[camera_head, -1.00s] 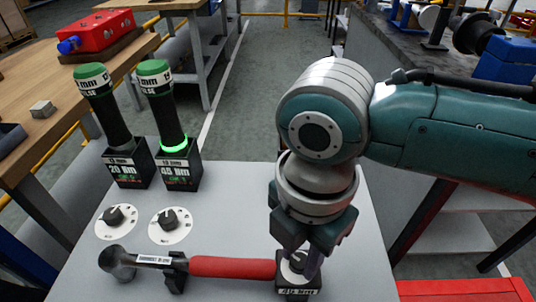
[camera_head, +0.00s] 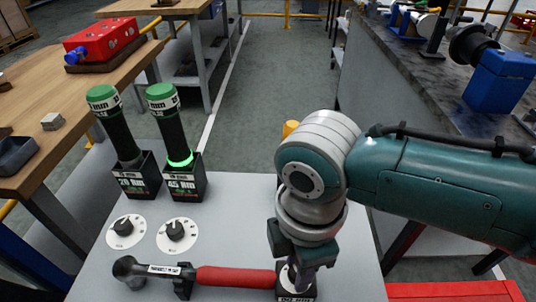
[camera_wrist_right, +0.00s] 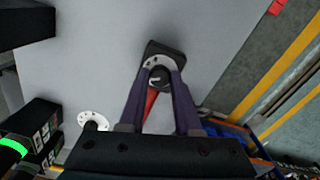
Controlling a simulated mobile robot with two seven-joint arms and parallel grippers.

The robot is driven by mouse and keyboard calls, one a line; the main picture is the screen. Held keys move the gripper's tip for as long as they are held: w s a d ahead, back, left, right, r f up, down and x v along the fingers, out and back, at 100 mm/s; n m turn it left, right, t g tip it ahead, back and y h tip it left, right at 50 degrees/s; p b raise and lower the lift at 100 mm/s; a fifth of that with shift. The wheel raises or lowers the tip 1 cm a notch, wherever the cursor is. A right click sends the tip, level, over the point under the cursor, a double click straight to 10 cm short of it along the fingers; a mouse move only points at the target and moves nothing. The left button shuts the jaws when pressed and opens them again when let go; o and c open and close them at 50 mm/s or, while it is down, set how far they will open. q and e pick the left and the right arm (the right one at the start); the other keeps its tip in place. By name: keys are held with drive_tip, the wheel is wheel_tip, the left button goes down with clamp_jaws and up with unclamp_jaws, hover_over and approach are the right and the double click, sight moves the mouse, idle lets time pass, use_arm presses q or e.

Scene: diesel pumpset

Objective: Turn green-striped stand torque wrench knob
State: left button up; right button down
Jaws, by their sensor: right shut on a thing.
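Two upright torque wrenches with green caps stand in black holders on the grey table: the left one (camera_head: 117,130) is plain, the right one (camera_head: 170,122) has a glowing green ring. In front of each is a white dial with a black knob, left (camera_head: 124,228) and right (camera_head: 175,231). My right gripper (camera_wrist_right: 160,74) is shut on the black knob (camera_wrist_right: 160,80) of a third dial, on a black block (camera_wrist_right: 164,49) at the end of the red-handled wrench (camera_head: 235,276). In the head view the fingers partly hide that knob. My left gripper is not in view.
The red-handled wrench lies across the front of the grey table (camera_head: 230,190) on a small black support (camera_head: 183,281). A wooden bench with a red box (camera_head: 100,38) stands at left. A dark bench with a blue block (camera_head: 498,82) stands at right.

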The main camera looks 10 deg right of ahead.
drive_tip(key=m+p, duration=0.2)
drive_tip(key=m, duration=0.1)
drive_tip(key=shift+r+m, duration=0.15)
drive_tip(key=shift+m, duration=0.25)
drive_tip(key=m+p, duration=0.1)
drive_tip(key=m, duration=0.2)
drive_tip(key=shift+m, duration=0.3)
drive_tip(key=m+p, duration=0.1)
drive_tip(key=m, duration=0.3)
drive_tip(key=m+p, duration=0.1)
drive_tip(key=m, duration=0.2)
drive_tip(key=shift+m, duration=0.4)
